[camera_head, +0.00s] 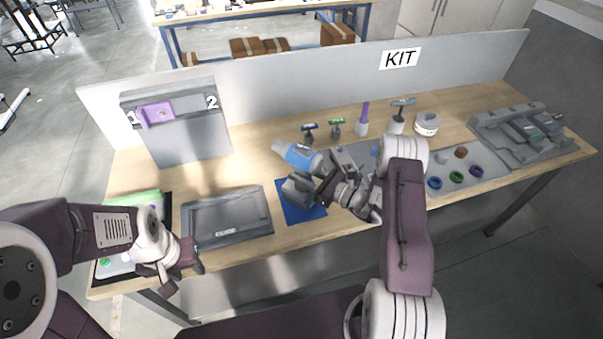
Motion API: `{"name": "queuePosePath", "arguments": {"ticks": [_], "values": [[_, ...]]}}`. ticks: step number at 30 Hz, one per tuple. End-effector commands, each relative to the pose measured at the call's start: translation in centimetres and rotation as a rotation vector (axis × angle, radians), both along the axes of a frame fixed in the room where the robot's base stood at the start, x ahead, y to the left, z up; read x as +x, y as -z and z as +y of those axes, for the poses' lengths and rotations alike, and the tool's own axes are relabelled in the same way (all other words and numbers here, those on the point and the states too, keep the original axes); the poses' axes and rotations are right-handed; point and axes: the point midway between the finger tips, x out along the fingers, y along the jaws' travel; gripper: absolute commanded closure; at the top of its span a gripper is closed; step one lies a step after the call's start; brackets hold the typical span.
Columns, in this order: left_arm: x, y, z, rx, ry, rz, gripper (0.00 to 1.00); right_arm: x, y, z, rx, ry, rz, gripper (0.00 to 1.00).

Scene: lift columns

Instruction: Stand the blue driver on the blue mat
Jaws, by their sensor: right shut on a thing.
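The blue driver (303,157) has a blue body with a pale end and is above the back part of the blue mat (302,214). It looks tilted, and my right gripper and its wrist hide part of it. My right gripper (322,187) comes in from the right and is shut on the driver. A grey block-like part (298,190) shows over the mat; I cannot tell whether it touches the mat. My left gripper (175,268) is at the table's front left edge, away from the driver; its jaw opening is unclear.
A dark grey tray (228,214) lies left of the mat. Coloured rings (456,177) and a grey fixture (520,130) are right. A grey panel (187,138) stands back left.

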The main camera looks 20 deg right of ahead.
Motion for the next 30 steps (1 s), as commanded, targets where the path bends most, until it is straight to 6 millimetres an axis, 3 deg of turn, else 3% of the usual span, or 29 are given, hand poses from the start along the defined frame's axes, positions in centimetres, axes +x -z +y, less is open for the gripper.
{"name": "queuePosePath", "arguments": {"ticks": [8,9,12,23,30], "values": [[0.0,0.3,0.0,0.0,0.0,0.0,0.6,0.0,0.2,0.0,0.001,0.0,-0.004,1.0],[0.0,0.3,0.0,0.0,0.0,0.0,0.6,0.0,0.2,0.0,0.001,0.0,-0.004,0.61],[0.0,0.3,0.0,0.0,0.0,0.0,0.6,0.0,0.2,0.0,0.001,0.0,-0.004,0.38],[0.0,0.6,0.0,0.0,0.0,0.0,0.6,-0.5,0.6,-0.5,-0.001,0.003,0.004,0.38],[0.0,2.1,0.0,0.0,0.0,0.0,0.6,-4.2,0.6,-4.1,0.001,0.006,-0.001,0.38]]}}
